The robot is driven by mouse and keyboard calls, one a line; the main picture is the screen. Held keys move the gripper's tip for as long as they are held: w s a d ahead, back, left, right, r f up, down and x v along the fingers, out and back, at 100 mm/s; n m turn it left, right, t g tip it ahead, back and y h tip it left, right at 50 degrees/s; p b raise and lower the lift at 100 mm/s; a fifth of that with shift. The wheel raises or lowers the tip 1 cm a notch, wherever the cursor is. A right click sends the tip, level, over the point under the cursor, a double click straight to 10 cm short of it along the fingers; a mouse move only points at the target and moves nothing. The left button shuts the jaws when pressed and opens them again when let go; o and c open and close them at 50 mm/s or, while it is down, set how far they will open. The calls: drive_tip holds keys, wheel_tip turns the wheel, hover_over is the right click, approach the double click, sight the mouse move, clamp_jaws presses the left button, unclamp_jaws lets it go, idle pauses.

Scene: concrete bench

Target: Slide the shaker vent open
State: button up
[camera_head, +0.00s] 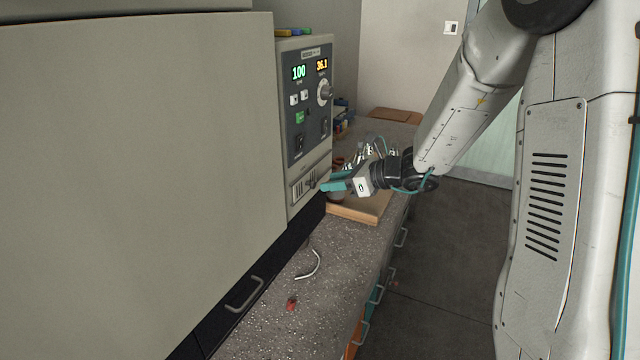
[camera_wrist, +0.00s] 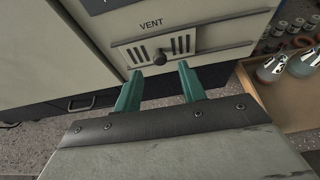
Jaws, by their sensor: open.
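The shaker is a large beige cabinet (camera_head: 140,170) with a dark control panel (camera_head: 308,95) that shows lit numbers. Its vent (camera_head: 304,188) is a slotted strip low on the panel column. In the wrist view the vent plate (camera_wrist: 190,54) is marked VENT and has slots on both sides of a dark round knob (camera_wrist: 159,59). My gripper (camera_wrist: 157,82) is open and empty, its two teal fingers pointing at the vent. The knob shows between and just beyond the fingertips, with no clear contact. In the head view my gripper (camera_head: 325,187) is close to the vent's right side.
A wooden tray (camera_head: 362,208) with flasks (camera_wrist: 272,68) stands on the speckled bench (camera_head: 270,325), right of the shaker and below my arm. A curved metal piece (camera_head: 310,266) and a small red item (camera_head: 291,304) lie on the bench in front. Drawer handles stick out along the bench edge.

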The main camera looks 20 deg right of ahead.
sight(315, 184)
drive_tip(key=shift+x, duration=2.25)
